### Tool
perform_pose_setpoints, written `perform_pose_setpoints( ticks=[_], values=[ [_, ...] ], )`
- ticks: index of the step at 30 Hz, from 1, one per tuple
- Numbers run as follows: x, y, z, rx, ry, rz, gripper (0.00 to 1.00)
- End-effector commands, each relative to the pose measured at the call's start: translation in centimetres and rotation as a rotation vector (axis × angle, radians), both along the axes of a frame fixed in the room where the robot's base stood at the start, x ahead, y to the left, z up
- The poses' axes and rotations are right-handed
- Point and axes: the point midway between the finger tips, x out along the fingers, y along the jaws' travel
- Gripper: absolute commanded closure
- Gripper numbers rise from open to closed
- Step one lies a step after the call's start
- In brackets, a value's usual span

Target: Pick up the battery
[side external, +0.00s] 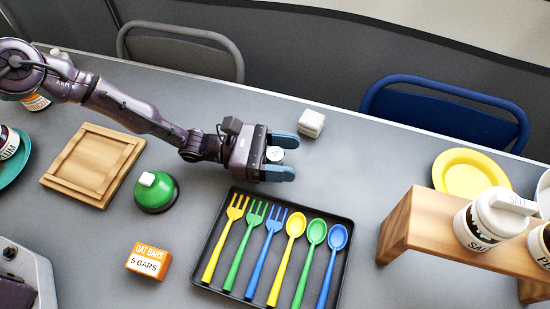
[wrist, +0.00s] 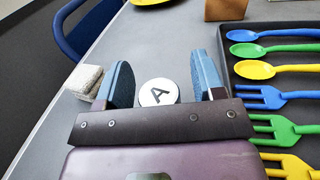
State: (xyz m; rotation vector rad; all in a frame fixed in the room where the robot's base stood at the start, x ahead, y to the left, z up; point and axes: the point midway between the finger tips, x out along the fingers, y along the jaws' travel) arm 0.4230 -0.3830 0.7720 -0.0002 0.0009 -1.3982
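A small white round thing marked "A" (side external: 275,154) lies between my gripper's fingers; it also shows in the wrist view (wrist: 158,92). It may be the end of the battery, but its body is not clear, and no other thing reads plainly as a battery. My gripper (side external: 283,158) has two blue fingers spread wide, one on each side of the white thing. In the wrist view my gripper (wrist: 165,85) shows a gap between each finger and the white thing.
A white block (side external: 311,122) lies just beyond the upper finger. A black tray (side external: 345,215) of coloured forks and spoons lies close below my gripper. A wooden stand (side external: 408,215) holds white jars at the right. The grey table between is clear.

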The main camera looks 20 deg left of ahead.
Motion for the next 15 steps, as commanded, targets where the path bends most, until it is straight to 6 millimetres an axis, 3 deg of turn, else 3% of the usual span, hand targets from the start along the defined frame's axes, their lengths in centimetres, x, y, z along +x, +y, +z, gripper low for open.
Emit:
perform_pose_setpoints(
  ticks=[1,6,7,15],
  values=[
    [0.01,0.01,0.01,0.000,0.000,0.000,0.49],
    [0.00,0.03,0.02,0.000,0.000,0.000,0.88],
    [0.00,0.03,0.02,0.000,0.000,0.000,0.93],
    [0.03,0.02,0.16,-0.002,-0.001,0.000,0.93]
  ],
)
